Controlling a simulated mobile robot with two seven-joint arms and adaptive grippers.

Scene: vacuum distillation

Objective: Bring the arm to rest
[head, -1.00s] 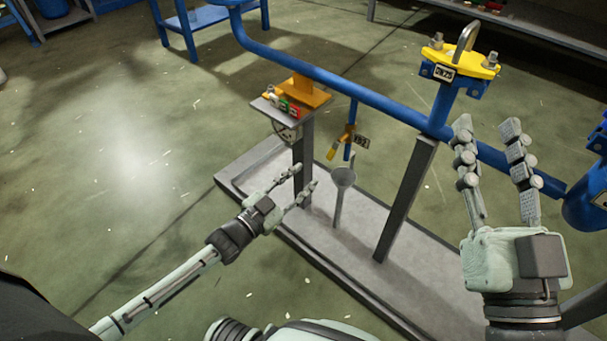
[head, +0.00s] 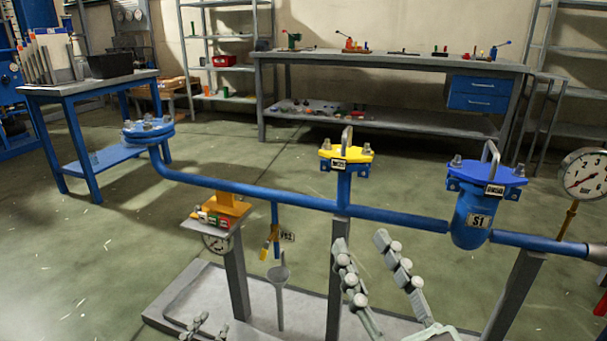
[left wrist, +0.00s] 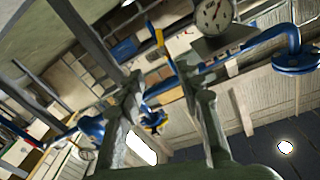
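My left gripper (head: 210,328) shows only its fingertips at the bottom edge of the head view, in front of the rig's left base end. The tips are apart with nothing between them. In the left wrist view its two fingers (left wrist: 165,80) rise apart from the bottom, with no object held. My right gripper (head: 362,242) is open and empty, its two fingers spread upward in front of the blue pipe (head: 270,197). Its palm is mostly cut off by the lower edge. Both arms are out of the head view.
The pipe rig stands on a grey base (head: 180,300), with a yellow-topped flange (head: 346,155), blue strainer (head: 472,210) and pressure gauge (head: 585,175). A blue table (head: 90,85) is at left, a workbench (head: 390,62) behind. Green floor between them is clear.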

